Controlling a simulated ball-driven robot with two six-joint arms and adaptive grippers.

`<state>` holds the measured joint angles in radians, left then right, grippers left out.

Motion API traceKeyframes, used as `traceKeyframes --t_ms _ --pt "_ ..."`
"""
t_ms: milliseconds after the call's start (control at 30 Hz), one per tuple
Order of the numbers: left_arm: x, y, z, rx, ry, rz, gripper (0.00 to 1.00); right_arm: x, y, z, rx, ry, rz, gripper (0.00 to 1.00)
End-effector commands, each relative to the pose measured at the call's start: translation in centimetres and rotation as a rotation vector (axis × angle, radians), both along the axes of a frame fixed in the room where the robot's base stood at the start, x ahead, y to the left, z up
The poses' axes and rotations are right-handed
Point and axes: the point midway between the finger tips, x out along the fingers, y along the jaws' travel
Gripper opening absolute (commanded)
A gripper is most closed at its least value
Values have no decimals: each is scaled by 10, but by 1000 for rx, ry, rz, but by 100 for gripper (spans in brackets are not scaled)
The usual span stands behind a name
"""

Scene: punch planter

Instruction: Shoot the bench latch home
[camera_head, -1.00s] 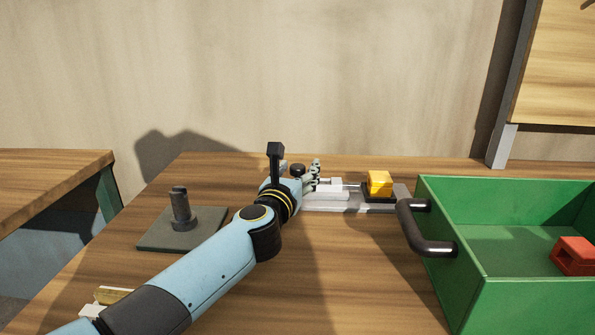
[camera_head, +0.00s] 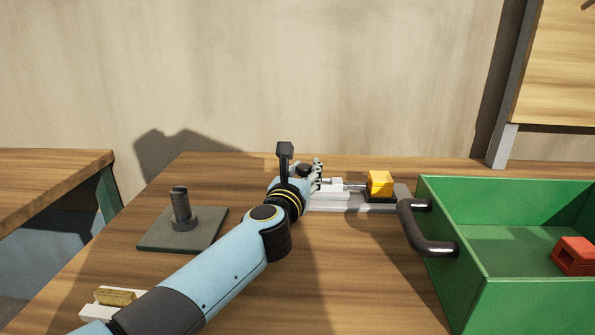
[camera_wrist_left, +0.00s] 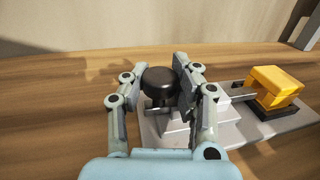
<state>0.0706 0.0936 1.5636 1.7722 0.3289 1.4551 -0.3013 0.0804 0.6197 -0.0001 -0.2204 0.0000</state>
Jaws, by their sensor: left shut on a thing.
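The bench latch has a grey base plate (camera_head: 370,207) on the wooden bench, with pale guide blocks. A metal bolt (camera_head: 355,187) runs right towards a yellow block (camera_head: 380,184) on a black foot. In the left wrist view, the bolt (camera_wrist_left: 238,93) appears to meet the yellow block (camera_wrist_left: 273,87); I cannot tell how deep it sits. My left gripper (camera_head: 309,171) is at the latch's left end, its fingers on both sides of the black knob (camera_wrist_left: 159,81), shut on it. The knob's stem is partly hidden. My right gripper is not in view.
A green crate (camera_head: 520,290) with a dark handle (camera_head: 428,235) stands right of the latch, holding a red block (camera_head: 573,256). A dark plate (camera_head: 160,235) with an upright post (camera_head: 181,207) is at left. A white holder with a brass piece (camera_head: 116,296) lies front left.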

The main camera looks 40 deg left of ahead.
Motion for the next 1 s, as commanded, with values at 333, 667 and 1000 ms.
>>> traceKeyframes --t_ms 333,667,1000 --pt "18 -33 -2 -5 2 -4 0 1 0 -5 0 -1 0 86" --pt "18 -32 -2 -5 2 -4 44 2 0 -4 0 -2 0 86" --pt "18 -31 -1 -3 1 -2 55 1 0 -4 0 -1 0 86"
